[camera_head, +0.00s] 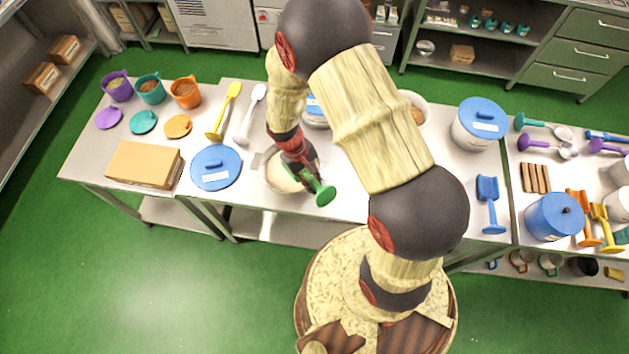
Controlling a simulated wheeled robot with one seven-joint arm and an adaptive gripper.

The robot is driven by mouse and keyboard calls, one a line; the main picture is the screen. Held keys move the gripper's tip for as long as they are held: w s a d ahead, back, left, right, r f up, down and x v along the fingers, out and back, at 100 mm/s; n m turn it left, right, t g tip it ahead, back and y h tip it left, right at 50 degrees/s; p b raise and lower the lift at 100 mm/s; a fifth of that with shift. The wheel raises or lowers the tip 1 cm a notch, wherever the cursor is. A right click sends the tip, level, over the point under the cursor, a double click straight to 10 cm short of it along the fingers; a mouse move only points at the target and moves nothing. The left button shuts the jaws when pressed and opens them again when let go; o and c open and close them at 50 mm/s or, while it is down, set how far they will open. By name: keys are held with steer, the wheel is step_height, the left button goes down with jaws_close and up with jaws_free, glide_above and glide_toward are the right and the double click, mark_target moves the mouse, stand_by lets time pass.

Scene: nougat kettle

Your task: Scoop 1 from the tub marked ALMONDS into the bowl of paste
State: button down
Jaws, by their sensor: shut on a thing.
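My gripper (303,172) is shut on a green scoop (325,195), whose knob end sticks out to the lower right. The gripper is over an open round white container (279,178) with pale contents. The scoop's head is hidden, so I cannot tell what it holds. A pale bowl (424,103) with brown contents stands behind my arm, partly hidden. A white tub with a blue lid (480,117) stands at the right. Another white container (313,119) is mostly hidden behind my arm. No label is readable, so I cannot tell which tub is marked ALMONDS.
A blue lid (216,167) lies left of the open container, beside a cardboard box (143,164). A yellow scoop (225,110), a white scoop (250,112) and small coloured cups lie behind. A blue scoop (489,202) lies right. The right table is crowded with utensils and a blue pot (554,218).

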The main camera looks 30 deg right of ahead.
steer(key=w+a+r+g+h, duration=0.1)
steer(key=w+r+g, duration=0.7)
steer(key=w+g, duration=0.1)
steer(key=shift+w+a+r+n+h+b, duration=0.3)
steer(key=shift+w+n+b, duration=0.1)
steer(key=shift+w, duration=0.25)
stand_by(0.4)
step_height(320, 180, up, 5)
steer(key=t+y+b, duration=0.1)
steer(key=t, duration=0.5)
steer(key=m+t+y+b, duration=0.1)
steer(key=t+b, duration=0.1)
steer(key=t, duration=0.4)
stand_by(0.6)
